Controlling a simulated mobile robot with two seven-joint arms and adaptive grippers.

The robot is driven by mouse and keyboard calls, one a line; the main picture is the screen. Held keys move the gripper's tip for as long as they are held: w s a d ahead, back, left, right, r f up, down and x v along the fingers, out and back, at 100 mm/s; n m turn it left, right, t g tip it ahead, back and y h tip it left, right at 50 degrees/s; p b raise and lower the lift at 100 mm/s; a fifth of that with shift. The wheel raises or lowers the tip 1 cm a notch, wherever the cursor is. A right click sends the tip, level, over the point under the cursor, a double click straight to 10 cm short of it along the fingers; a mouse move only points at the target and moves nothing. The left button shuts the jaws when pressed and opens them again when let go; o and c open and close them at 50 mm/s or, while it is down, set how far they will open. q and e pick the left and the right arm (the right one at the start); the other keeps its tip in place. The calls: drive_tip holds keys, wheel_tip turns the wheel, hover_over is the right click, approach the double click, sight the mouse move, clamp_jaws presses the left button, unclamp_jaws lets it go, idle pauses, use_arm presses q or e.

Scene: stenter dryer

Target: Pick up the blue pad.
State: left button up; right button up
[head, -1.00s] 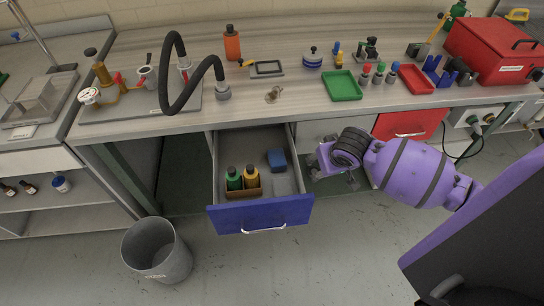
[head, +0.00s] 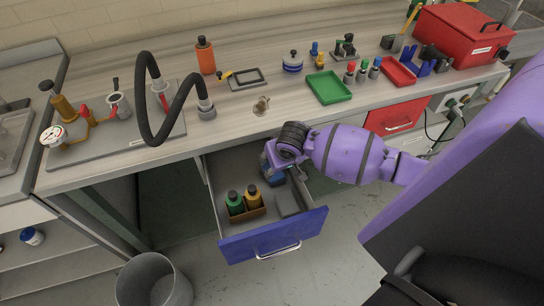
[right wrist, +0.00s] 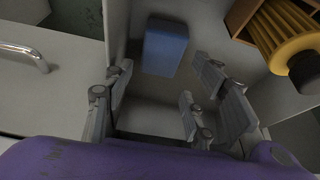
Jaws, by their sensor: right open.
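The blue pad (right wrist: 165,47) lies flat in the open drawer (head: 270,241). In the right wrist view it is beyond my fingertips, roughly in line with the gap between them. My right gripper (right wrist: 160,85) is open and empty, with its fingers spread. In the head view my right gripper (head: 283,172) is over the back right part of the drawer and hides much of the pad. My left gripper is not in view.
The benchtop (head: 225,108) overhangs the drawer's back. A grey bin (head: 152,284) stands on the floor at the left.

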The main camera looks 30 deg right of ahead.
drive_tip(key=shift+w+f, duration=0.35)
drive_tip(key=shift+f, duration=0.3)
drive_tip(key=x, duration=0.5)
drive_tip(key=shift+s, duration=0.25)
drive_tip(key=shift+c, duration=0.6)
drive_tip(key=c, duration=0.6)
